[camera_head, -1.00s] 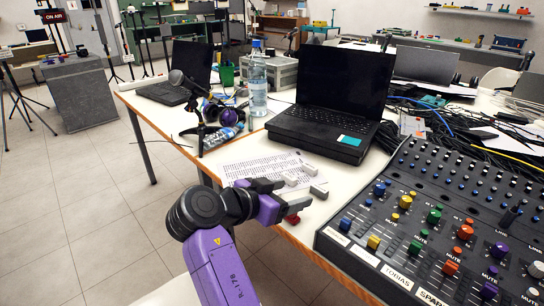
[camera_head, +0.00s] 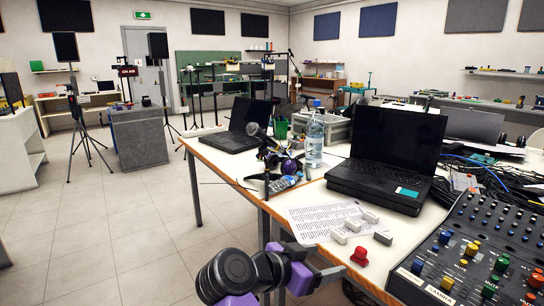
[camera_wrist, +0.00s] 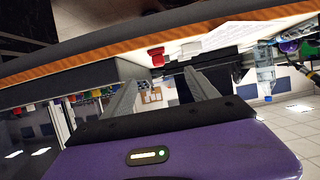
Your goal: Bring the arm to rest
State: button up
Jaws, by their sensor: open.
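My gripper (camera_head: 322,262) is purple and black with grey fingers, low in the head view at the table's front edge. In the wrist view its two fingers (camera_wrist: 163,82) stand apart with nothing between them. My arm is bent, with its dark round joint at the bottom of the head view. A red knob-like piece (camera_head: 359,257) stands on the table edge just right of the fingers. It also shows in the wrist view (camera_wrist: 156,57), beyond the fingertips. The gripper appears apart from it.
The white table (camera_head: 225,165) holds a black laptop (camera_head: 385,150), a water bottle (camera_head: 314,140), a microphone (camera_head: 257,135), a printed sheet (camera_head: 310,222), small grey blocks (camera_head: 340,236) and a mixing console (camera_head: 480,245). Open tiled floor (camera_head: 110,235) lies to the left.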

jog(key=w+a+r+n+t+y, duration=0.2)
jog(key=w+a+n+t+y, duration=0.3)
jog(key=a+n+t, duration=0.25)
jog(key=s+d+f+n+t+y, duration=0.2)
jog(key=s+f+n+y, duration=0.5)
jog(key=s+f, duration=0.3)
jog(key=s+d+f+m+g, duration=0.1)
jog(key=s+d, duration=0.4)
jog(key=s, duration=0.9)
jog(key=s+d+m+h, duration=0.1)
jog(key=s+d, duration=0.3)
jog(key=s, duration=1)
jog(key=s+d+f+m+g, duration=0.15)
jog(key=s+d, duration=0.35)
jog(key=s, duration=0.9)
notch_tip(320, 180, up, 18)
jog(key=p, duration=1.7)
jog(key=shift+s, duration=0.25)
